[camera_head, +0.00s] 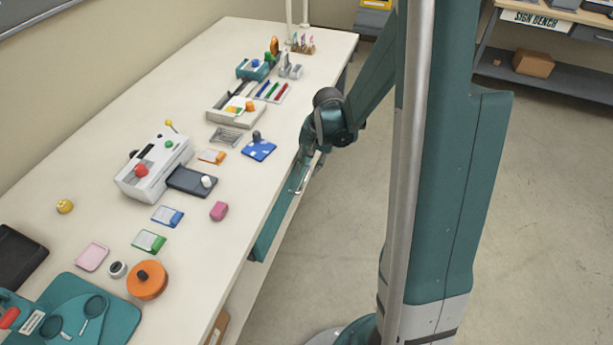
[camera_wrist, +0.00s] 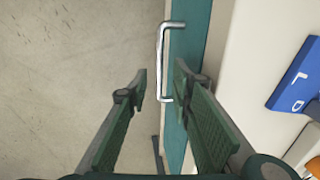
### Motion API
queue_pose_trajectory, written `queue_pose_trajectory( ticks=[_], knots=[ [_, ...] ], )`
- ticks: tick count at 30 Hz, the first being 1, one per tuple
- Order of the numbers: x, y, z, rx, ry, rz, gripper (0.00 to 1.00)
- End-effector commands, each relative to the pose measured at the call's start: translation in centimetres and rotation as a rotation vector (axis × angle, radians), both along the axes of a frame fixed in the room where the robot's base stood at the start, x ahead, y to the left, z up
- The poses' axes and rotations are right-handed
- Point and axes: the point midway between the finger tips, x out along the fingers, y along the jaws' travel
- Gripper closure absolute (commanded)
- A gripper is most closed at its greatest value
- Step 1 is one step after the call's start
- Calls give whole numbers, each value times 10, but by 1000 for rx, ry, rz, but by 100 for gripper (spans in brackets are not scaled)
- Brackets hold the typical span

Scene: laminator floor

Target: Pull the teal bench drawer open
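The teal bench drawer (camera_head: 268,236) sits under the bench's front edge in the head view. Its teal front (camera_wrist: 190,40) also shows in the wrist view and looks shut. A silver bar handle (camera_wrist: 161,50) is fixed to it; in the head view the handle (camera_head: 297,184) is a pale bar by the wrist. My gripper (camera_wrist: 160,68) is open and empty, with green fingers. In the wrist view, the lower part of the handle lies between the two fingers, with gaps on both sides. I cannot tell how far the fingertips are from it in depth.
The white benchtop (camera_head: 240,195) carries a white machine (camera_head: 150,182), an orange disc (camera_head: 147,281), a blue card (camera_head: 259,150) and other small items. The floor (camera_head: 330,260) before the drawer is bare apart from my own body.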

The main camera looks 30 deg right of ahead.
Motion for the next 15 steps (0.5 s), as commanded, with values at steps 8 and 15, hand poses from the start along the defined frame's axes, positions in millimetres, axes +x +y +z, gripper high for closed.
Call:
queue_pose_trajectory(
  ticks=[8, 15],
  knots=[
    [5, 4, -31, 0, 0, 0, 77],
    [6, 6, -44, 0, 0, 1, 77]
  ],
)
